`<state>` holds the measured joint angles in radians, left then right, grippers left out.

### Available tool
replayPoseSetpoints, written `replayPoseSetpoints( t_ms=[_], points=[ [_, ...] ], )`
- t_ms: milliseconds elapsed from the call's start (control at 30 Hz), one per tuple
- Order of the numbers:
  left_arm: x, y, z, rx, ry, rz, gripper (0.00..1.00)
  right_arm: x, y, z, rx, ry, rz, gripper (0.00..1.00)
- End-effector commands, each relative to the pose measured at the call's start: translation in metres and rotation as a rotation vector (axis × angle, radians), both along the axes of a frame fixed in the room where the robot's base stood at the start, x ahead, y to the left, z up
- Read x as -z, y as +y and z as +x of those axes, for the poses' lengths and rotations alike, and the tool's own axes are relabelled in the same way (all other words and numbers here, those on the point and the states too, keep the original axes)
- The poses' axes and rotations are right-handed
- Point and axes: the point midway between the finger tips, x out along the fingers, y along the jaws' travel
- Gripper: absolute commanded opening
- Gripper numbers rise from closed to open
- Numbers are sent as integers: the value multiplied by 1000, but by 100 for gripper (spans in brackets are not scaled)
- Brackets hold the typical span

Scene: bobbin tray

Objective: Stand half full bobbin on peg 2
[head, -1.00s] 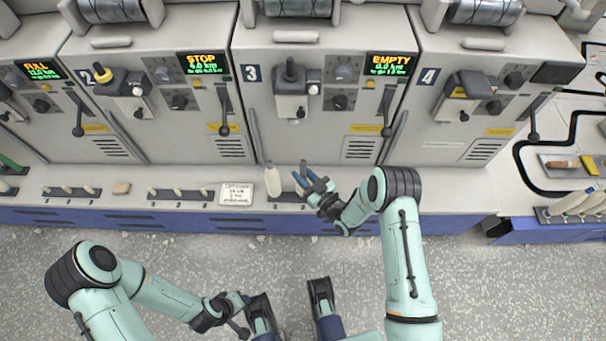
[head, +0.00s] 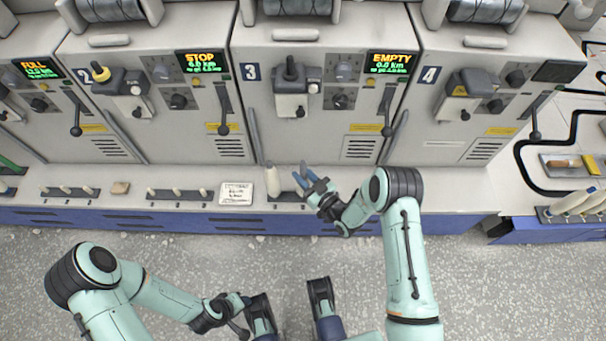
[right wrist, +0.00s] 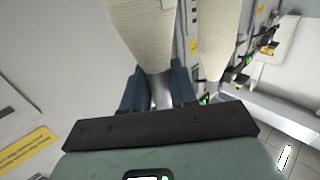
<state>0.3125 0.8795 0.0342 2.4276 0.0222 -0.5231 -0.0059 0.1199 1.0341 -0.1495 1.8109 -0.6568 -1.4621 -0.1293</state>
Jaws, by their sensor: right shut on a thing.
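My right gripper (head: 303,179) is at the short peg rack (head: 284,196) on the ledge below machine 3. In the right wrist view its blue fingers (right wrist: 158,90) are shut on the narrow end of a cream bobbin (right wrist: 146,30). In the head view that bobbin is mostly hidden by the fingers. A second cream bobbin (head: 272,181) stands upright at the left end of the rack, just left of the gripper. A cream bobbin also shows beside the held one in the right wrist view (right wrist: 214,38). The pegs at the gripper are hidden. My left gripper (head: 240,304) is low over the floor, away from the rack.
A written card (head: 236,194) lies left of the rack. Further left is a rack with several bare pegs (head: 178,193) and a small tan block (head: 121,187). Machine fronts (head: 320,130) rise behind the ledge. More bobbins (head: 577,203) stand at the far right.

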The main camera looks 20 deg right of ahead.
Motion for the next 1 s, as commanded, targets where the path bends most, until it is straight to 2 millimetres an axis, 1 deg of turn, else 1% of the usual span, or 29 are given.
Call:
replayPoseSetpoints(
  t_ms=[367,400,733,1000],
  points=[
    [8,0,0,-1,2,0,43,8,0,0,0,-1,0,0],
    [7,0,0,-1,2,0,43,8,0,0,0,-1,0,38],
    [7,-1,-2,2,7,-2,43,8,-1,-2,0,1,0,38],
    [-2,-2,-4,4,10,-4,43,7,-9,-20,1,1,1,38]
  ],
)
